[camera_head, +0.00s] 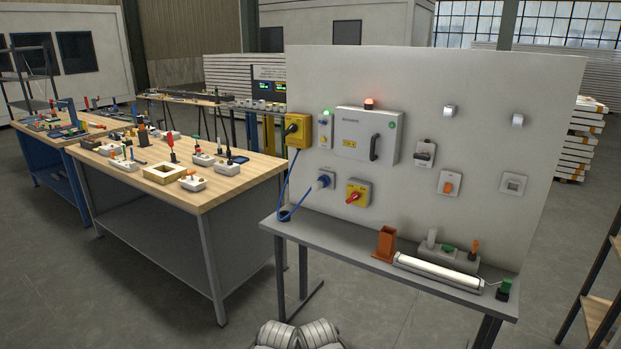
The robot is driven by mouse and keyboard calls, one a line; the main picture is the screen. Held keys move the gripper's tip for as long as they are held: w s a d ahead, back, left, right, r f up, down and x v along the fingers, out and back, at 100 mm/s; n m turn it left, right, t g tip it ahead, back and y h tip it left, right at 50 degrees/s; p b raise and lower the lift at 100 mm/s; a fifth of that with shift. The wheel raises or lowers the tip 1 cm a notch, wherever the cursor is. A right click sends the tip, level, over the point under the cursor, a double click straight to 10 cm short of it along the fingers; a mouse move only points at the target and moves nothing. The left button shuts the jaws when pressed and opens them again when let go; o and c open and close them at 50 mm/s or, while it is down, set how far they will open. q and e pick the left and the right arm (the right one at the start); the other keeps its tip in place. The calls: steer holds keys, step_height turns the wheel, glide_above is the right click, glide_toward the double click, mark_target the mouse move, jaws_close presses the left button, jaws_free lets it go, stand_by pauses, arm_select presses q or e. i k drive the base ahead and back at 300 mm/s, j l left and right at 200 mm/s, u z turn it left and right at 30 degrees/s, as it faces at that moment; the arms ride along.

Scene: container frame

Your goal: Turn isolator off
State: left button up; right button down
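A grey-white panel (460,75) stands upright on a grey bench. A yellow rotary switch box (305,118) with a black knob is at its left edge. Lower on the panel is a yellow switch plate (366,188) with a red rotary handle (353,198). A pale cabinet (355,122) with a black lever handle (374,147) and a lit red lamp (369,103) is above it. I cannot tell for certain which of these is the isolator. Neither gripper can be seen; only grey rounded parts, likely mine, show at the bottom edge.
The bench shelf (350,245) holds an orange-brown holder (386,242), a white tube (436,272) and a grey block with levers (449,260). A blue cable hangs at the panel's left. A wooden worktable (235,190) with several devices stands left. Floor in front is clear.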

mark_target(355, 195)
steer(key=i+u, duration=0.1)
steer(key=i, duration=0.4)
steer(key=i+l+u, duration=0.15)
steer(key=i, duration=0.35)
steer(key=i+l+u, duration=0.1)
steer(key=i, duration=0.4)
steer(key=i+l+u, duration=0.1)
steer(key=i, duration=0.35)
steer(key=l, duration=0.05)
